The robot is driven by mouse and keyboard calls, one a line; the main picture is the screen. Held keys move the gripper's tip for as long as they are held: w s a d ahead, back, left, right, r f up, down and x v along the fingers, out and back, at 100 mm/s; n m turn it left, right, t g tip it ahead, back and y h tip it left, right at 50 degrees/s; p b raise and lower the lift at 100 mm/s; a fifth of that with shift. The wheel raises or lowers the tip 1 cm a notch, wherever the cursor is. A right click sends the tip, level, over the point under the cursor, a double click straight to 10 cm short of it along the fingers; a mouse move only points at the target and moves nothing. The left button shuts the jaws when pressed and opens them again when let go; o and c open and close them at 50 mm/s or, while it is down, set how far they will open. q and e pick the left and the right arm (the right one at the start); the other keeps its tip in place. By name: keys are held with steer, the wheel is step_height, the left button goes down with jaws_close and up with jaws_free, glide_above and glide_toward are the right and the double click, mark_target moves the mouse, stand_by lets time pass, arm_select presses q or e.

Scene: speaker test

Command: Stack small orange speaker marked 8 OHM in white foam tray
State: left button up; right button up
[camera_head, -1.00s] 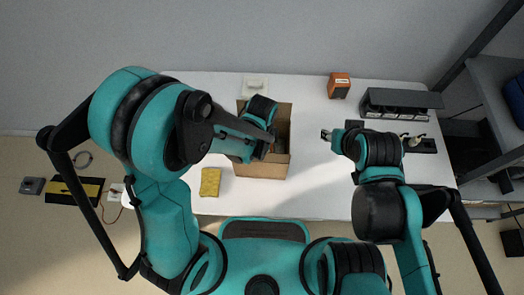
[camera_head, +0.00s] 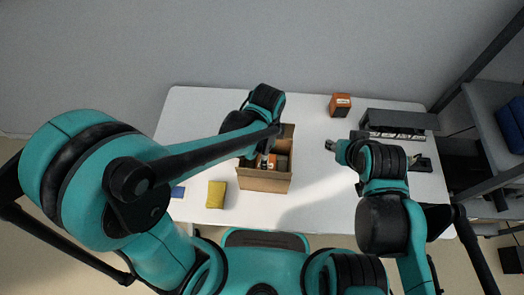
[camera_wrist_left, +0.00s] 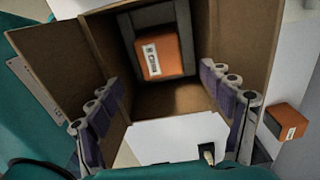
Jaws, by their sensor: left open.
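An orange speaker (camera_head: 272,161) with a white label lies inside an open cardboard box; it also shows in the left wrist view (camera_wrist_left: 164,56), framed by grey material. Another orange speaker (camera_head: 340,105) stands on the table to the right; it also shows in the left wrist view (camera_wrist_left: 286,121). Both labels are too blurred to read. My left gripper (camera_wrist_left: 163,95) is open, fingers spread over the box opening, with nothing between them. My right gripper (camera_head: 331,145) is right of the box; its jaws are too small to judge. I cannot make out the white foam tray.
The cardboard box (camera_head: 264,181) stands on the white table (camera_head: 320,190). A yellow sponge (camera_head: 216,195) lies left of it. A dark rack (camera_head: 398,122) stands at the right. The table between box and rack is mostly clear.

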arm_select(q)
steer(key=s+a+r+n+t, duration=0.3)
steer(key=a+r+n+t, duration=0.4)
steer(key=a+r+n, duration=0.5)
steer(key=a+n, duration=0.4)
steer(key=n, duration=0.2)
steer(key=shift+r, duration=0.15)
